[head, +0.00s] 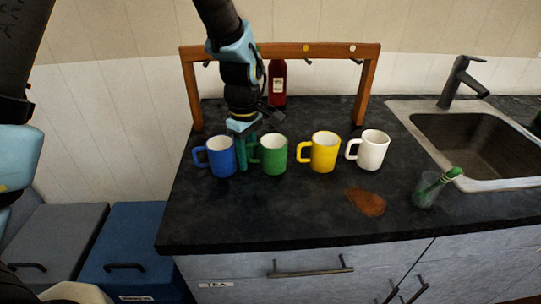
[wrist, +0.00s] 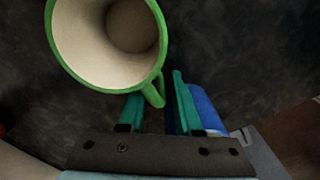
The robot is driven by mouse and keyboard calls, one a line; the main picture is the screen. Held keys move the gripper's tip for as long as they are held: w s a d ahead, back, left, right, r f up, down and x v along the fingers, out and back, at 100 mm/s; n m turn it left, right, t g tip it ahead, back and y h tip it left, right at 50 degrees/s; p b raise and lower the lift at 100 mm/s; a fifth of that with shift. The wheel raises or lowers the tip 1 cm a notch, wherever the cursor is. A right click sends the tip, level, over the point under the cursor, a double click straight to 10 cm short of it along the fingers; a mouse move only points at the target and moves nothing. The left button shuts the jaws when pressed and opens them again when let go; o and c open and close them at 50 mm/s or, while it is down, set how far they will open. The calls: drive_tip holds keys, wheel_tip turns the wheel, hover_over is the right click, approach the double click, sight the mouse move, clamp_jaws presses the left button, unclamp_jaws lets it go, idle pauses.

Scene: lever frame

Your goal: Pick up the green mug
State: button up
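The green mug (head: 274,156) stands upright on the dark counter, second from the left in a row of mugs, its handle toward the left. In the wrist view the green mug (wrist: 75,65) is at the upper left, seen from above and empty. My gripper (head: 243,158) points down between the blue mug and the green mug, at the green mug's handle. In the wrist view my gripper (wrist: 158,108) has its teal fingers apart, with the handle (wrist: 153,93) at the gap between them. I cannot tell whether either finger touches it.
The blue mug (head: 221,157) is close to my gripper's left. A yellow mug (head: 324,152) and a white mug (head: 372,150) stand right. A wooden frame (head: 371,84) with hooks and a red bottle (head: 278,84) are behind. A brown patch (head: 367,202) and a glass (head: 424,192) are front right.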

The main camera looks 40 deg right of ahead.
clamp_jaws()
idle(1.1)
